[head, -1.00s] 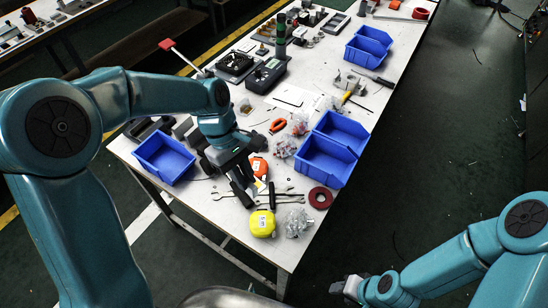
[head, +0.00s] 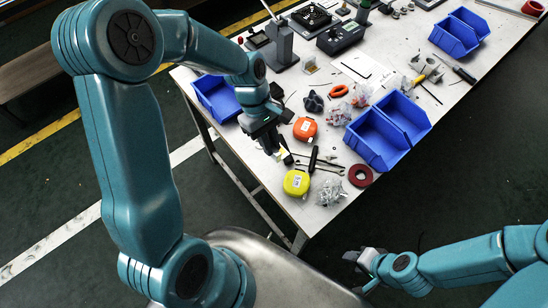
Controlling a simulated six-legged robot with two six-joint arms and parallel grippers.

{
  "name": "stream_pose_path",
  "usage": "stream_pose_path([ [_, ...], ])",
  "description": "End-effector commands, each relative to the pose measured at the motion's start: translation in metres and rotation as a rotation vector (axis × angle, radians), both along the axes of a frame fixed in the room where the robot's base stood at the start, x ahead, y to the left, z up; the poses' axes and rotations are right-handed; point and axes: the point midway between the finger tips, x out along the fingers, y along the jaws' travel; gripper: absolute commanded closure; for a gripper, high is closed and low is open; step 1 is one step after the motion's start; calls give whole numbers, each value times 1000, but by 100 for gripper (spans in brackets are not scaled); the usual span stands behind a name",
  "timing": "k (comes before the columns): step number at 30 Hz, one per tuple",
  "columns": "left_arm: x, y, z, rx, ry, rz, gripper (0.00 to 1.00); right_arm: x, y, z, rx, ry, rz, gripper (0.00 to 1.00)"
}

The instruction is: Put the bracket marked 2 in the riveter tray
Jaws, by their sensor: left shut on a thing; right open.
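My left gripper (head: 278,152) is over the near left part of the table, just left of an orange tape measure (head: 305,130) and above a yellow one (head: 296,183). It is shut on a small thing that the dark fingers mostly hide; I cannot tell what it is. I cannot make out any bracket marked 2. Blue trays stand on the table: one (head: 213,97) behind my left wrist, a pair (head: 377,143) at right, and another pair (head: 455,40) farther back. No label shows which is the riveter tray. My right gripper (head: 352,257) is open, empty and low beyond the table's near edge.
Pliers and wrenches (head: 318,160), a parts bag (head: 328,191) and a red tape roll (head: 360,176) lie near the front. A dark blue object (head: 313,102), an orange tool (head: 339,91) and more bags lie mid-table. A black meter (head: 341,37) is farther back. Dark floor is clear at right.

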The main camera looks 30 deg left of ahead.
Motion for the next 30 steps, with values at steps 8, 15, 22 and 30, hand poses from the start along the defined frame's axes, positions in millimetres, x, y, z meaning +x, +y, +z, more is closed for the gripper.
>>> stream_pose_path([
  [8, 0, 0, -64, 0, 2, 1, 100, 0, 0, 5, 0, 0, 0, 57],
  [15, 0, -1, -93, -1, 3, 2, 100, 0, 0, 7, 0, 0, 0, 57],
  [22, 1, 0, -112, 1, -1, 3, 100, 0, 0, 8, 0, 0, 0, 57],
  [30, 1, 0, -115, 1, -1, 3, 100, 0, 0, 4, 0, 0, 0, 57],
])
